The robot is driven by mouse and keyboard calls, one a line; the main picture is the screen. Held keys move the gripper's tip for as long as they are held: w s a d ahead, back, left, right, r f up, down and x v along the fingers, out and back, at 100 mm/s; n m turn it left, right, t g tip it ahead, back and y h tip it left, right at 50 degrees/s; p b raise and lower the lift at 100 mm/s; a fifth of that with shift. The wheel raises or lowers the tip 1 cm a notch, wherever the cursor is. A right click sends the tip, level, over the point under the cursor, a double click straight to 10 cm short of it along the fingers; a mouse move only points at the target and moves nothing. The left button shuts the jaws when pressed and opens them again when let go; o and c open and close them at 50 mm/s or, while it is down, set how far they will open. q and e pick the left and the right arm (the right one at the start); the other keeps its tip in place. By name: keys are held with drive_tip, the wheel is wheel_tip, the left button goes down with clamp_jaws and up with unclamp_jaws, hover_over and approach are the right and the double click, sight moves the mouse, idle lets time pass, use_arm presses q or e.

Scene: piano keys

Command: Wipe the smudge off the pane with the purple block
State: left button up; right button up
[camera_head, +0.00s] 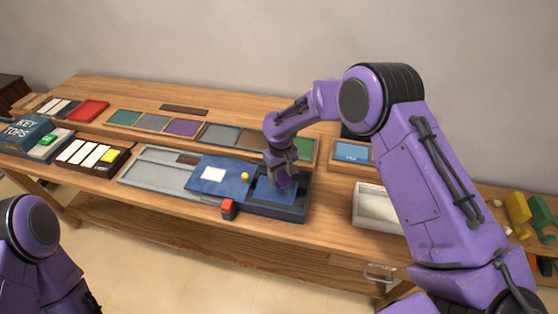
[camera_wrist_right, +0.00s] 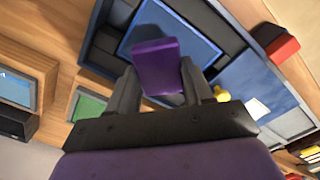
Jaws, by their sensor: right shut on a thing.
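My right gripper (camera_head: 282,172) is shut on the purple block (camera_wrist_right: 158,68). In the head view the block (camera_head: 284,183) shows only as a small dark purple patch below the fingers, over the dark blue tray (camera_head: 290,213). A blue pane (camera_wrist_right: 195,22) with a lighter rim lies in that tray, below the block in the wrist view. Whether the block touches the pane I cannot tell. I can make out no smudge; the block and fingers hide part of the pane. My left gripper is out of view; only part of that arm shows at lower left.
A blue panel (camera_head: 208,186) with a white square and a yellow knob (camera_head: 245,176) adjoins the tray on the left. A red block (camera_head: 228,207) sits at its front edge. A white bin (camera_head: 375,205) stands to the right. Coloured panels (camera_head: 180,128) line the back.

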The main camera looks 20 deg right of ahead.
drive_tip(key=shift+r+p, duration=0.35)
drive_tip(key=shift+r, duration=0.35)
drive_tip(key=shift+r+p, duration=0.45)
drive_tip(key=shift+r, duration=0.55)
